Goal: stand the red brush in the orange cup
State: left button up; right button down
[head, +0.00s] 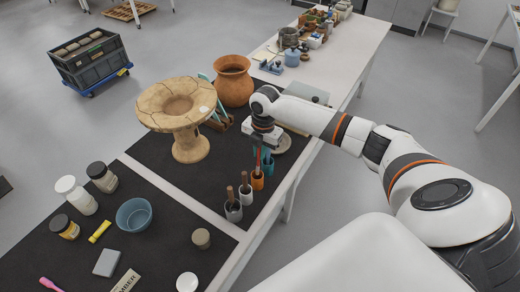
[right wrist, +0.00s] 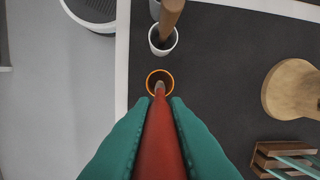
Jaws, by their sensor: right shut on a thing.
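My right gripper (head: 265,150) is shut on the red brush (right wrist: 160,140), which lies between its teal fingers in the right wrist view. The brush points down, and its pale tip (right wrist: 160,87) shows within the rim of the orange cup (right wrist: 160,75). I cannot tell whether the tip is inside the cup or just above it. In the head view the orange cup (head: 258,182) stands on the dark mat below the gripper, in a row of cups. My left gripper is out of view.
A clay pedestal (head: 190,145) and an orange pot (head: 233,85) stand to the left. A blue bowl (head: 134,215) and jars occupy the near mat.

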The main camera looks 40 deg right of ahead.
jog(key=shift+f+b, duration=1.45)
jog(key=shift+f, duration=1.55)
jog(key=c, duration=1.3)
grip_release()
jog(key=shift+c, duration=0.2)
notch_tip(320, 180, up, 12)
jog(key=d+b, duration=0.1)
